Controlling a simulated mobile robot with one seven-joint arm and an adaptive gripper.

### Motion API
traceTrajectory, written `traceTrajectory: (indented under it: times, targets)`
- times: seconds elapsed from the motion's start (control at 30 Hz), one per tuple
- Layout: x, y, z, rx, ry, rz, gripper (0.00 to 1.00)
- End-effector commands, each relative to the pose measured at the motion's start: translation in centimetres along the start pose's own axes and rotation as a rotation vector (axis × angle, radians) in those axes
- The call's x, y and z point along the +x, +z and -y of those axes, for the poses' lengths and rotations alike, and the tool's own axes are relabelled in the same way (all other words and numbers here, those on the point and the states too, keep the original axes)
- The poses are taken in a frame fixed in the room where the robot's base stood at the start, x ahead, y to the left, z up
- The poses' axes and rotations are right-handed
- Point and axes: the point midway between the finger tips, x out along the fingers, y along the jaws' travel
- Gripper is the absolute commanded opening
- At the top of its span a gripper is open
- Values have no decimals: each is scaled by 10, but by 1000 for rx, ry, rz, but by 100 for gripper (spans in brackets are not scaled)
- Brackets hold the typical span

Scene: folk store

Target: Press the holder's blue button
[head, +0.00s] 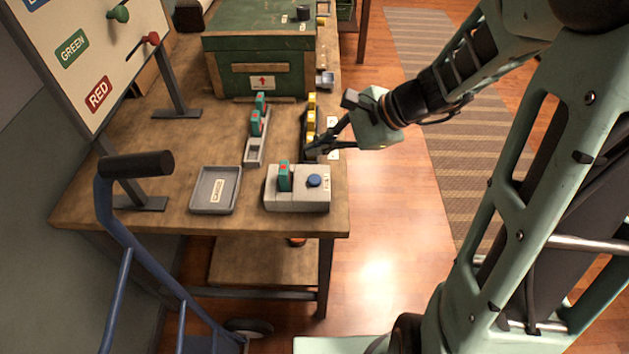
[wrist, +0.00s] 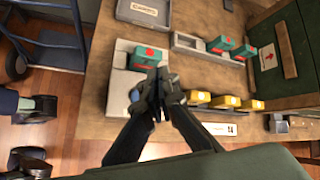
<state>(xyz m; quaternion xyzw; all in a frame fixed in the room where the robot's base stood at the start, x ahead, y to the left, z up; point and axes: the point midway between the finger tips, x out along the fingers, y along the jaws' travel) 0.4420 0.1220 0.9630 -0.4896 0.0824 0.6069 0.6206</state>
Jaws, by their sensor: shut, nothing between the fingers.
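The holder (head: 297,202) is a pale grey box near the front right corner of the wooden table. Its round blue button (head: 314,181) stands on its top, right of an upright teal block with a red mark (head: 284,176). My gripper (head: 310,148) is shut and empty, behind the holder and near the front end of the yellow row in the head view. In the wrist view the closed fingertips (wrist: 158,84) cover part of the holder (wrist: 122,100). The blue button (wrist: 134,95) shows just left of them; I cannot tell the height gap.
A shallow grey tray (head: 216,190) lies left of the holder. A narrow rack (head: 252,156) holds teal blocks, and yellow blocks (head: 311,118) stand in a row beside it. A green crate (head: 258,62) is farther back. A blue trolley handle (head: 136,165) rises at the left.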

Motion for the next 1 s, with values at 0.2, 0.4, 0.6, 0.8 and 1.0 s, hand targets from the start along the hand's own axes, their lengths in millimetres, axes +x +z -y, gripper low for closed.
traceTrajectory:
  times: [0.2,0.4,0.6,0.8,1.0]
  targets:
    - [27,-19,-20,2,1,1,0]
    - [42,-31,-31,0,0,0,0]
    - [46,-33,-34,0,0,0,0]
    - [45,-33,-33,1,0,0,0]
    - [45,-33,-33,1,0,0,0]
